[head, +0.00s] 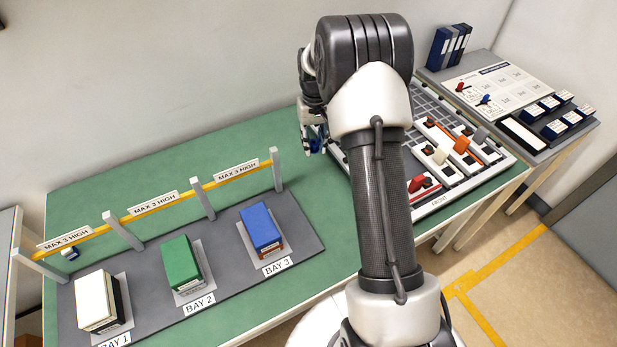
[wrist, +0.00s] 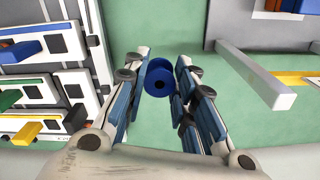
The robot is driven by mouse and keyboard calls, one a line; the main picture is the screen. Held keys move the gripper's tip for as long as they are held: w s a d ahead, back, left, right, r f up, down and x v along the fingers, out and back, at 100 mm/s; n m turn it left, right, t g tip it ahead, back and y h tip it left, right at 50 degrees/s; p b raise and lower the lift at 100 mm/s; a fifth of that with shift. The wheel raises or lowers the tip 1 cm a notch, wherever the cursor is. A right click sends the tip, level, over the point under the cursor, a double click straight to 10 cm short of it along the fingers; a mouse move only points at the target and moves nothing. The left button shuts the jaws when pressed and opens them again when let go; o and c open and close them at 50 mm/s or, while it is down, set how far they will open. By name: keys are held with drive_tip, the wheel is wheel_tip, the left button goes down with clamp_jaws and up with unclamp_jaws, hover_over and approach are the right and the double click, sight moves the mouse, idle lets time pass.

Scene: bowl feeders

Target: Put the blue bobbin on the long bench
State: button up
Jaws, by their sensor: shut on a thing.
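The blue bobbin (wrist: 159,77) is between the fingertips of my gripper (wrist: 160,85) in the wrist view, its round end with a dark central hole facing the camera. My gripper is shut on it. In the head view my gripper (head: 313,143) is partly hidden behind my arm, with a bit of dark blue at its tips. It is over the back of the long green-topped bench (head: 120,195), between the bay rack and the white panel. I cannot tell how high the bobbin is above the green surface.
A panel with modules (head: 450,160) stands right of my arm.

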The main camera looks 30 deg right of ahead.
sight(313, 181)
wheel_tip(313, 181, down, 14)
drive_tip(key=b, duration=0.3)
drive_tip(key=shift+f, duration=0.25)
drive_tip(key=shift+f+b, duration=0.25)
drive_tip(key=shift+b, duration=0.15)
drive_tip(key=o, duration=0.9)
drive_tip(key=shift+r, duration=0.1)
drive_tip(key=shift+c, duration=0.2)
